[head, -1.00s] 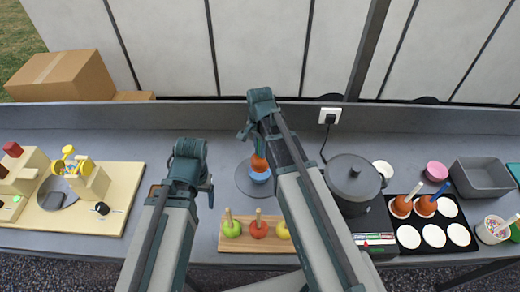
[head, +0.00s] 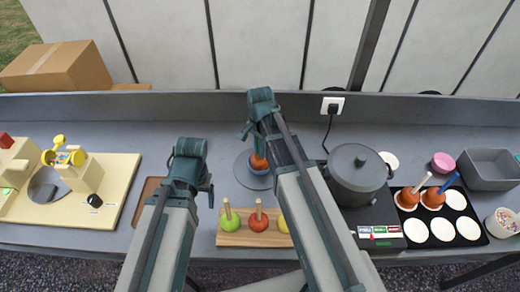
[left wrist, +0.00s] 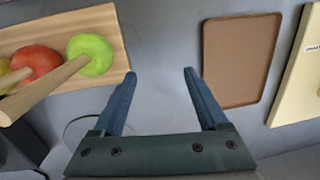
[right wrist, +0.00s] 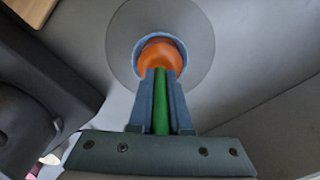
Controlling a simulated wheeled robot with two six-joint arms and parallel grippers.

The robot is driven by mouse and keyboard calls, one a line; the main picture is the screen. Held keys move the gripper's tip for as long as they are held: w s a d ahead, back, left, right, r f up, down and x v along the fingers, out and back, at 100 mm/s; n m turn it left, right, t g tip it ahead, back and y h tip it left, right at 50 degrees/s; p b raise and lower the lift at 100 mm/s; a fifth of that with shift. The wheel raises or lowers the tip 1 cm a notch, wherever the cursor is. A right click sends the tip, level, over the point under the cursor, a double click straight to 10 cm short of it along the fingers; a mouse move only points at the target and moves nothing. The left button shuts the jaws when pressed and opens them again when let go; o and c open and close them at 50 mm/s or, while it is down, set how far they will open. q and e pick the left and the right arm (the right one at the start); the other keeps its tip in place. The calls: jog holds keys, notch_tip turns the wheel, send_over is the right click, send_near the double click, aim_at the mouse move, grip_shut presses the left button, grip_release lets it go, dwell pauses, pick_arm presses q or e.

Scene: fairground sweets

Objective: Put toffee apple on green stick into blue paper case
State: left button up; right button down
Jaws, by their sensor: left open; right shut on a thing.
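The orange-brown toffee apple (head: 258,160) is at the blue paper case (head: 259,169), which sits on a grey round disc (head: 241,174). In the right wrist view the case rim (right wrist: 180,46) shows around the apple (right wrist: 160,56); I cannot tell whether the apple rests on its bottom. My right gripper (right wrist: 161,76) is shut on the apple's green stick (right wrist: 161,105), above the apple. My left gripper (head: 207,190) is open and empty, left of the disc; it also shows in the left wrist view (left wrist: 158,72).
A wooden board (head: 236,240) with green, red and yellow apples lies in front. A pot (head: 357,175) stands right, beside a black tray (head: 403,246) with white cases and two toffee apples. A brown tray (head: 148,190) and a yellow board (head: 118,193) lie left.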

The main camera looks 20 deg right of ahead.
jog(key=shift+f, duration=0.25)
jog(key=c, duration=0.8)
grip_release()
jog(key=shift+o, duration=0.2)
notch_tip(320, 180, up, 14)
jog(key=p, duration=1.3)
jog(key=shift+f, duration=0.1)
